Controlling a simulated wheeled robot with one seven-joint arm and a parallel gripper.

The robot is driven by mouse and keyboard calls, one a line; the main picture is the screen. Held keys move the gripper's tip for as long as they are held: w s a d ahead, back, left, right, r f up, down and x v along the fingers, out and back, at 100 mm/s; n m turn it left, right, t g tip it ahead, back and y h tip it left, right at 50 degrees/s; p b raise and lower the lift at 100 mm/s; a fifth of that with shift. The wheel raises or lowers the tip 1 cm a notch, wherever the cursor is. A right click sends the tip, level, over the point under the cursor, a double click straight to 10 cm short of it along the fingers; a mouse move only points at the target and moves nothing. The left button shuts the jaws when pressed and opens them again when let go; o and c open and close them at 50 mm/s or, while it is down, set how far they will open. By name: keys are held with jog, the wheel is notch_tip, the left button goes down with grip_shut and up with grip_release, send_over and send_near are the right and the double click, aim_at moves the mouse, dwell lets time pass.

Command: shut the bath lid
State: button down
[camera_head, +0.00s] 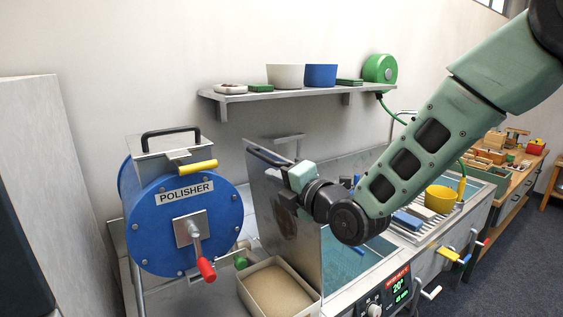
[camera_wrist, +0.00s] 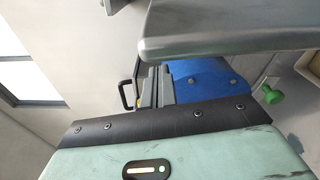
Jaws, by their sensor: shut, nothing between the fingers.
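The bath lid (camera_head: 277,215) is a flat steel panel standing raised, nearly upright, at the left end of the bath. My gripper (camera_head: 285,198) is shut and empty, beside the upper part of the lid's face; I cannot tell whether it touches. My wrist and forearm reach in from the upper right. The bath water (camera_head: 343,258) shows at the lid's right. In the wrist view a steel edge, apparently the lid (camera_wrist: 225,28), crosses the top above my pale green gripper housing.
A blue polisher (camera_head: 165,225) with a red-tipped crank stands left of the lid. An open-topped box (camera_head: 244,297) sits in front of the lid. A wall shelf (camera_head: 245,101) holds bowls above. A rack with a yellow cup (camera_head: 440,198) lies to the right.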

jog(key=shift+w+d+r+p, duration=0.2)
jog(key=shift+w+d+p, duration=0.25)
jog(key=shift+w, duration=0.3)
jog(key=shift+d, duration=0.1)
